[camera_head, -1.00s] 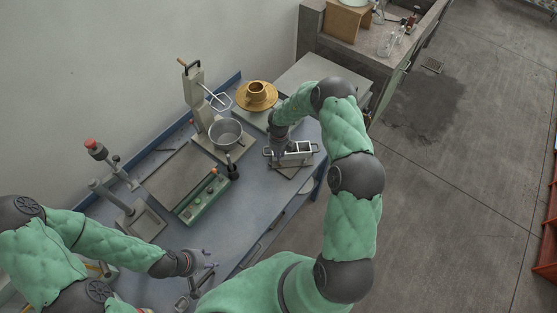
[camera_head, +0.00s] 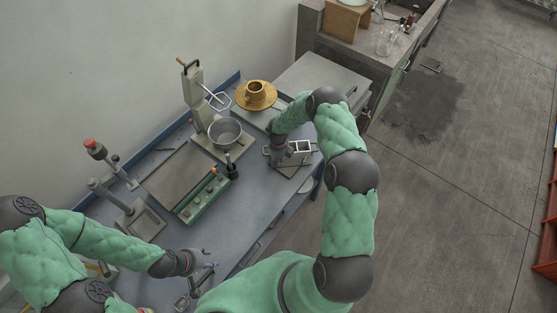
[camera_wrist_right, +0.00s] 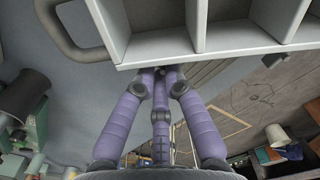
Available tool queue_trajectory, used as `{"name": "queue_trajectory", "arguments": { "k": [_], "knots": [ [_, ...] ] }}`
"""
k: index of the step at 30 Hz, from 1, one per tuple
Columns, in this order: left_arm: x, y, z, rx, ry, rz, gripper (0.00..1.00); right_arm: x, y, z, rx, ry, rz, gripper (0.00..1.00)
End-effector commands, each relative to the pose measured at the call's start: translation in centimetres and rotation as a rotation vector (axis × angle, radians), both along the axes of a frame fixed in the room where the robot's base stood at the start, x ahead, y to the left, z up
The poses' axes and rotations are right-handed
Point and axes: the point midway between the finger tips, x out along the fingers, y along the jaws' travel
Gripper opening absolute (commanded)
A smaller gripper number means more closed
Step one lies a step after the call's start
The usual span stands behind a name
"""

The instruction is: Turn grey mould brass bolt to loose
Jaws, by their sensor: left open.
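The grey mould (camera_head: 305,147) is an open metal frame with compartments and side handles, on a plate near the bench's right edge. In the right wrist view the mould (camera_wrist_right: 230,48) fills the top, with a loop handle at its left. My right gripper (camera_head: 280,160) is at the mould's near left side. In the wrist view its purple fingers (camera_wrist_right: 161,80) converge on the mould's wall, and their tips are partly hidden there. I cannot make out the brass bolt or whether the fingers grip it. My left gripper (camera_head: 207,270) is open and empty near the bench's front edge.
A metal pot (camera_head: 226,132) stands beside a lever stand (camera_head: 194,90). A brass-coloured dish with a cup (camera_head: 256,95) is behind the mould. A green control box (camera_head: 203,198) and a flat grey plate (camera_head: 178,174) lie left.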

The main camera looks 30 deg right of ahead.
Motion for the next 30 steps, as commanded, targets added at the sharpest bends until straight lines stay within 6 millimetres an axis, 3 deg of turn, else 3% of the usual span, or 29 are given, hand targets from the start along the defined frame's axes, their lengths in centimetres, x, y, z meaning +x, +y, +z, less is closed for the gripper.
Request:
{"name": "queue_trajectory", "arguments": {
  "k": [11,30],
  "knots": [
    [0.0,0.0,0.5,0.000,0.000,0.000,0.42,0.0,0.0,0.1,-0.001,0.000,0.094,0.00],
    [0.0,0.0,2.4,0.000,0.000,0.000,0.42,-0.2,0.0,0.1,0.000,-0.001,0.660,0.00]
  ]
}}
